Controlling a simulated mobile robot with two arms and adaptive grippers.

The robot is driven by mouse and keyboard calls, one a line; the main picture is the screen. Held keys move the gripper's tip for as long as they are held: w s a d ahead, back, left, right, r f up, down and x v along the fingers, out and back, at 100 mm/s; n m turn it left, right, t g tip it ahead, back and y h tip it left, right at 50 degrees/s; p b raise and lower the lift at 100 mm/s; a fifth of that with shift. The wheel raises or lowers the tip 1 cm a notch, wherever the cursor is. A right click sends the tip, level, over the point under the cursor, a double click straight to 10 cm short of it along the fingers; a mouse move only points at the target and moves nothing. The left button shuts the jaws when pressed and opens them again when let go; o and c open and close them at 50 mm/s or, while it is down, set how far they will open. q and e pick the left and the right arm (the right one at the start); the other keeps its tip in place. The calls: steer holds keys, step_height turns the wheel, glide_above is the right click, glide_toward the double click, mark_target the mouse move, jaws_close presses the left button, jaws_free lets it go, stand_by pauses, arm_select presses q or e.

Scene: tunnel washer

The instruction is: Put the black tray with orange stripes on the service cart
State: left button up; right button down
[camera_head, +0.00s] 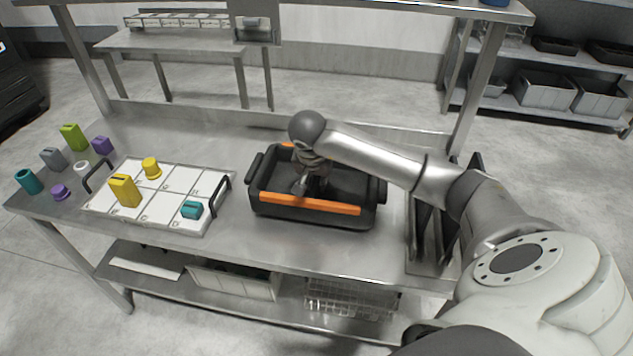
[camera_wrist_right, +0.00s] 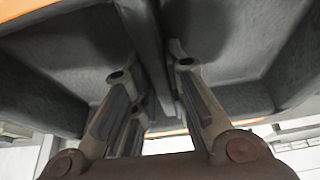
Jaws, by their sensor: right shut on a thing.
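The black tray with orange stripes (camera_head: 300,215) is at the middle of the steel table (camera_head: 228,247), level, with a handle at each end. I cannot tell whether it touches the tabletop or hangs slightly above it. My right gripper (camera_head: 303,186) reaches down into the tray from above and is shut on its central divider. In the right wrist view, the fingers (camera_wrist_right: 152,70) stand on either side of the dark divider. My left gripper is not in view. I cannot make out a service cart in these views.
Left of the tray lies a white board (camera_head: 160,199) with yellow and teal blocks and black handles. Several coloured pieces stand at the table's left end. A black rack (camera_head: 432,232) stands right of the tray. Shelves with bins (camera_head: 545,92) are at the back right.

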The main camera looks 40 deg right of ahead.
steer(key=shift+f, duration=0.95)
steer(key=shift+f, duration=0.1)
steer(key=c, duration=1.4)
jaws_free()
steer(key=shift+c, duration=0.2)
steer(key=shift+a, duration=0.1)
